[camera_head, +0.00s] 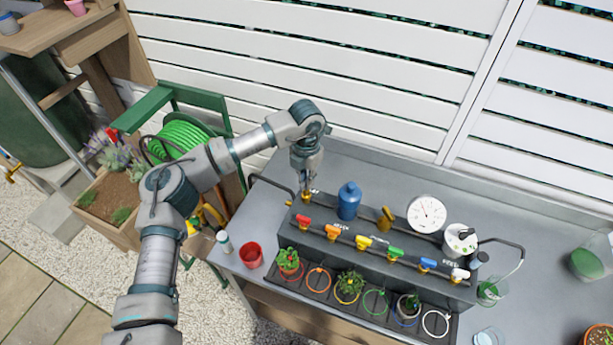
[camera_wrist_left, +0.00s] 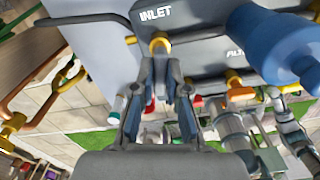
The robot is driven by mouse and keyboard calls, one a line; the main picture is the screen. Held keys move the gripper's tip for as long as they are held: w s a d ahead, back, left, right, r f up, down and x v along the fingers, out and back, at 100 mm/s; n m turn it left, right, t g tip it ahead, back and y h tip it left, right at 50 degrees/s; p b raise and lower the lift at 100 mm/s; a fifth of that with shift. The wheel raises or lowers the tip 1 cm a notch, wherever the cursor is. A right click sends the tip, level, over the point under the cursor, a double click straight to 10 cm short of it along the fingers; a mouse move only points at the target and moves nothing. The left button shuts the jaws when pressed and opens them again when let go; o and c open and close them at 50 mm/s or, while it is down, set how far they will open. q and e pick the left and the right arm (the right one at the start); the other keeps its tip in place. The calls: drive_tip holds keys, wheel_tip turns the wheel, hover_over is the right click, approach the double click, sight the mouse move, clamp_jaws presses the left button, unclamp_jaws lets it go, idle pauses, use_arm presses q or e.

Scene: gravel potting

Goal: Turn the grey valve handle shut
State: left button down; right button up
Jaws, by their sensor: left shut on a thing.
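My left gripper (camera_head: 306,190) points down at the far left end of the dark grey manifold (camera_head: 330,262). In the left wrist view its fingers (camera_wrist_left: 160,75) close in just below the INLET label, at a brass fitting (camera_wrist_left: 159,42). It is shut on the grey valve handle there; the fingers mostly hide the handle, so its exact angle is unclear. My right gripper is in neither view.
A blue filter bottle (camera_head: 349,200) stands close right of the gripper. A brass valve (camera_head: 385,219), a white gauge (camera_head: 427,213) and a white timer (camera_head: 460,238) follow. Several coloured valves line the front, above potted plants. A red cup (camera_head: 250,254) stands left.

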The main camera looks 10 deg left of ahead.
use_arm(q)
drive_tip(key=m, duration=0.5)
drive_tip(key=shift+m+p, duration=0.3)
drive_tip(key=shift+p, duration=0.05)
drive_tip(key=m, duration=0.3)
drive_tip(key=shift+m, duration=0.3)
drive_tip(key=m, duration=0.2)
drive_tip(key=shift+m, duration=1.9)
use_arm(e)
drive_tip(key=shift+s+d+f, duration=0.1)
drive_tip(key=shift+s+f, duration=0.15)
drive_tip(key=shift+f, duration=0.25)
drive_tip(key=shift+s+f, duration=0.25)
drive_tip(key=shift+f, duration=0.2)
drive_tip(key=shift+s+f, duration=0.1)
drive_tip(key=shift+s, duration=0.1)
